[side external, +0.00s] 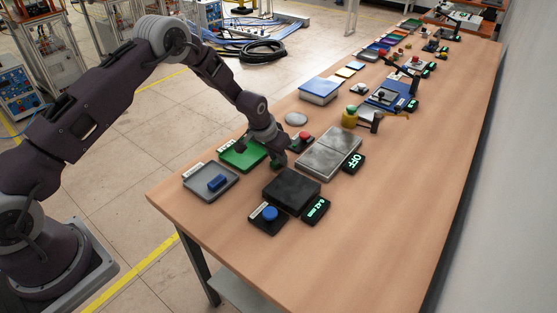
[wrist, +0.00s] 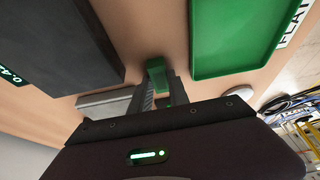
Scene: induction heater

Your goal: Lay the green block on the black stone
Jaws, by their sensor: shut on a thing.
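The green block (wrist: 156,73) is between the fingers of my gripper (wrist: 158,92) in the wrist view, and my gripper is shut on it. In the side view my gripper (side external: 277,163) is low over the table, between the green tray and the black stone, and hides most of the block. The black stone (side external: 292,187) is a dark square slab to the right of and nearer than my gripper. It also shows at the upper left of the wrist view (wrist: 60,45), apart from the block. Its top is bare.
Grey plates (side external: 330,152) and a red button (side external: 304,137) lie behind.

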